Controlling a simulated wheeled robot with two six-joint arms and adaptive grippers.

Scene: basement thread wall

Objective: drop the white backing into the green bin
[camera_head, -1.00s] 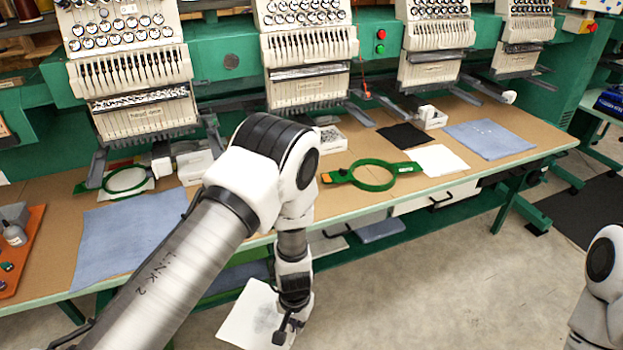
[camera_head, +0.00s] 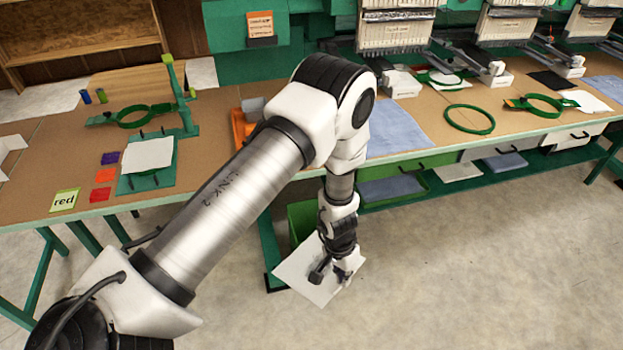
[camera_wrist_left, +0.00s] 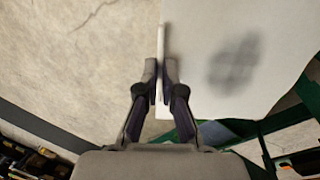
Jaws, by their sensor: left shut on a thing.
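The white backing (camera_head: 300,277) is a flat white sheet, hanging tilted above the floor in front of the table. My left gripper (camera_head: 338,275) is shut on its edge. In the left wrist view the fingers (camera_wrist_left: 162,82) pinch the edge of the backing (camera_wrist_left: 225,50), which spreads to the right and bears a soft dark shadow. The green bin (camera_head: 301,220) stands behind the backing, below the table's front edge. The sheet and my arm hide much of it, and its inside cannot be made out. My right gripper is out of view.
The long table (camera_head: 430,120) runs behind my arm, with a blue cloth (camera_head: 397,130) and green hoops (camera_head: 470,120) on it. The floor in front is clear.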

